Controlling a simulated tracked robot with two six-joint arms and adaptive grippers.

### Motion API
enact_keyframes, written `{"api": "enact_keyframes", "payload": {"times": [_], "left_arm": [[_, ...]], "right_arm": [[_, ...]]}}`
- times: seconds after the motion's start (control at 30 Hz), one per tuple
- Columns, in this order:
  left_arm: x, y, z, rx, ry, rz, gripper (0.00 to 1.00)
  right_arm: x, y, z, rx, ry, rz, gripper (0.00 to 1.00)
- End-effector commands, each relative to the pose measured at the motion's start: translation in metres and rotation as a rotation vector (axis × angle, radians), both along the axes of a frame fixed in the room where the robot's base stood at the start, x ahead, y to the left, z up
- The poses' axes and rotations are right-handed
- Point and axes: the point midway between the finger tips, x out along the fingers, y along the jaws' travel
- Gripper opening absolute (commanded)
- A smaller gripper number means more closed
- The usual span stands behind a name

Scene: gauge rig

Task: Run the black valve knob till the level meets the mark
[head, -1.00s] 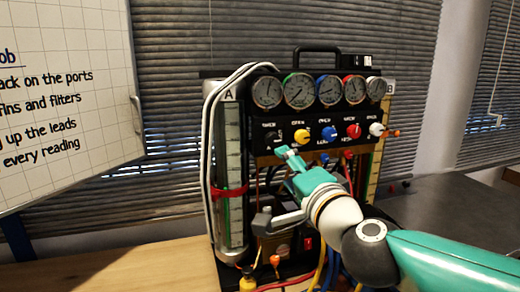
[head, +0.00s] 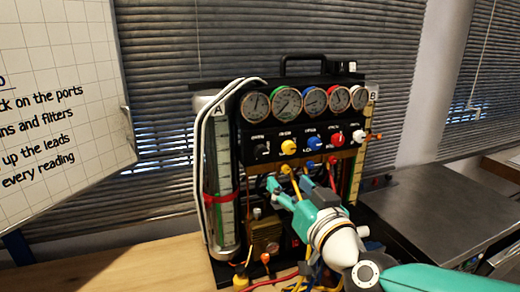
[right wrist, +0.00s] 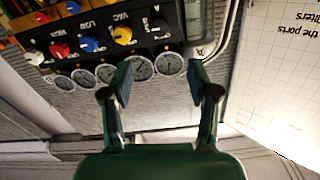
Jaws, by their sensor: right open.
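The black valve knob (head: 262,151) is at the left end of the knob row on the rig's black panel. It also shows in the right wrist view (right wrist: 159,29), which sees the panel upside down. Tube A (head: 224,165) stands at the rig's left with a scale and a red band (head: 220,197) around it. I cannot make out its liquid level or which line is the mark. My right gripper (head: 275,192) is open and empty, below the knob row in the head view. In the wrist view its fingertips (right wrist: 161,75) are spread, with nothing between them. My left gripper is not in view.
Yellow (head: 288,147), blue (head: 313,143), red (head: 337,139) and white (head: 358,136) knobs continue the row under several gauges (head: 287,101). Hoses and leads crowd the lower front. A whiteboard (head: 60,110) is at left. The wooden bench (head: 160,266) is bare at lower left.

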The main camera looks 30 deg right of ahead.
Motion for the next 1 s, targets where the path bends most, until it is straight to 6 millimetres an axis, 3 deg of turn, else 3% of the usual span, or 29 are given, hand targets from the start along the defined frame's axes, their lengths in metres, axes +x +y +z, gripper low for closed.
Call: {"api": "enact_keyframes", "payload": {"times": [0.27, 0.6, 0.8, 1.0], "left_arm": [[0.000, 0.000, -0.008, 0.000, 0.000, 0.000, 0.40], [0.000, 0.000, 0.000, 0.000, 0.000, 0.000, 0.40], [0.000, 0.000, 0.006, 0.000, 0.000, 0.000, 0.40], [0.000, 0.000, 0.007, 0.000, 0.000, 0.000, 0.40]], "right_arm": [[0.047, -0.012, -0.004, 0.000, 0.005, -0.001, 0.60], [0.117, -0.029, 0.000, 0.002, 0.004, -0.002, 0.60], [0.144, -0.036, 0.000, 0.003, 0.003, -0.002, 0.60], [0.154, -0.039, -0.001, 0.002, 0.001, -0.002, 0.60]]}}
